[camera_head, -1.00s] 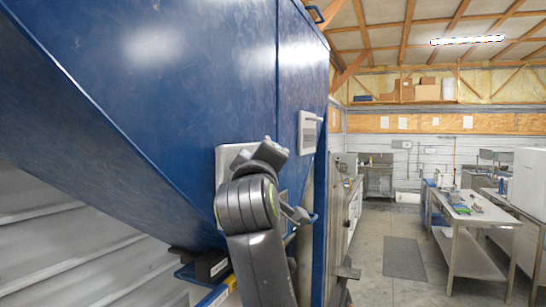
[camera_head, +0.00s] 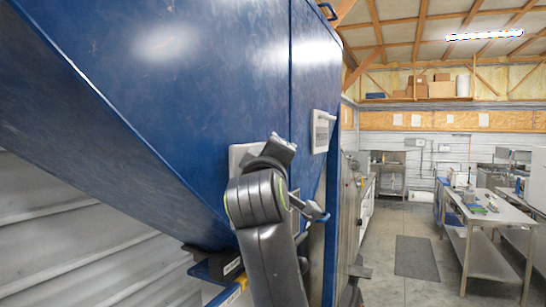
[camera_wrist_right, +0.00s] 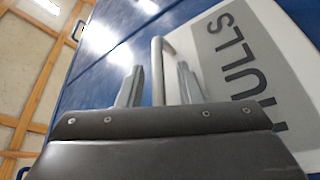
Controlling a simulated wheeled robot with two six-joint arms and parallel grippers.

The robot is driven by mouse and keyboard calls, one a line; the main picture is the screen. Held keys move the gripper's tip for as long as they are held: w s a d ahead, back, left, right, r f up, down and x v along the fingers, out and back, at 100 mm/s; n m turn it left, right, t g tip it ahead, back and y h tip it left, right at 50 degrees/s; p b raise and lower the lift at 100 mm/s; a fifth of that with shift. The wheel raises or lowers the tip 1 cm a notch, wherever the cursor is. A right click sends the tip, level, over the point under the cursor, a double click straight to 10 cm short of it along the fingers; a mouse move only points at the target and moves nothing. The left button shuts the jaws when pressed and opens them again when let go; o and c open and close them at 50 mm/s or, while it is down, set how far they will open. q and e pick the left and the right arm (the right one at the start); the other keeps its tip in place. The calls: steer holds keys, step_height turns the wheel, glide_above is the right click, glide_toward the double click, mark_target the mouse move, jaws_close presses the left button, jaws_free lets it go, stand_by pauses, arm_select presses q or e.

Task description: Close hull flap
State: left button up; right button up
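The large blue hopper (camera_head: 190,100) fills the left and middle of the head view. A pale plate (camera_head: 239,153) on it is partly hidden behind my grey arm; another pale plate (camera_head: 321,133) with a bar sits farther right. In the right wrist view a plate marked "HULLS" (camera_wrist_right: 235,60) lies close, with a pale bar handle (camera_wrist_right: 158,70) beside it. My right gripper (camera_wrist_right: 158,88) is open, with one finger on each side of the handle. Contact cannot be told. The flap's edges are not clear. My left gripper is not in view.
A blue frame post (camera_head: 333,215) stands right of my arm. Steel tables (camera_head: 487,215) with small items stand at the right. A dark mat (camera_head: 416,257) lies on the open floor between. Corrugated metal wall (camera_head: 70,240) shows below the hopper.

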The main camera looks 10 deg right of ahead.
steer(key=shift+s, duration=0.1)
steer(key=shift+s+f+b, duration=0.25)
steer(key=shift+s+b, duration=0.2)
steer(key=shift+b, duration=0.05)
steer(key=b+v, duration=1)
steer(key=v, duration=0.6)
steer(key=shift+s+a+r, duration=0.2)
steer(key=shift+r, duration=0.05)
steer(key=shift+w+f, duration=0.1)
